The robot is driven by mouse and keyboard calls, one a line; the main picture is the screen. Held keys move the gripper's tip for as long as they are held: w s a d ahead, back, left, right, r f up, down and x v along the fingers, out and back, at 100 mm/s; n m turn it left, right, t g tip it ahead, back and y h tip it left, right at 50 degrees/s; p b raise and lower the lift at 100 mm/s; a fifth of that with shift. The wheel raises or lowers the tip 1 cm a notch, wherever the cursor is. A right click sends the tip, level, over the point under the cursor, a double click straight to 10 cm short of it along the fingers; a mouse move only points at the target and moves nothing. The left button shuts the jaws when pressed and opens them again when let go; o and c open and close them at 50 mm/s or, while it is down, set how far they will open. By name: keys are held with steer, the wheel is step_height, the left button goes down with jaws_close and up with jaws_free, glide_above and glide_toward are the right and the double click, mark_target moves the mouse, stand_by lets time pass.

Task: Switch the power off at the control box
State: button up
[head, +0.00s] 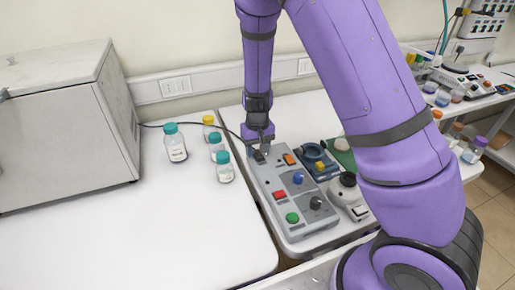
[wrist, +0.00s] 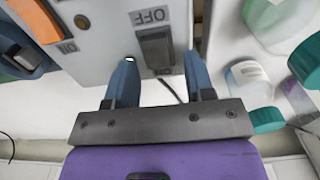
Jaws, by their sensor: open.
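The grey control box (head: 278,178) lies on the white table in the middle of the head view, with coloured buttons and knobs on top. A black rocker switch (wrist: 155,50) with the word OFF beside it is near the box's edge in the wrist view. It shows as a small dark shape (head: 260,156) in the head view. My gripper (wrist: 160,60) is open, its two blue fingers on either side of the black switch, with nothing held. In the head view my gripper (head: 259,146) is just over the box's far end. I cannot tell whether the fingers touch the box.
An orange switch (wrist: 40,20) is also on the box. Several capped bottles (head: 216,147) stand left of the box. A blue device (head: 317,160) and a white instrument (head: 348,196) stand on its right. A grey cabinet (head: 60,135) is at far left. The left table (head: 150,225) is mostly clear.

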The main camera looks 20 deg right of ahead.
jaws_close()
steer(key=shift+s, duration=0.1)
steer(key=shift+s+r+t, duration=0.1)
steer(key=shift+s+t, duration=0.15)
steer(key=shift+t, duration=1.15)
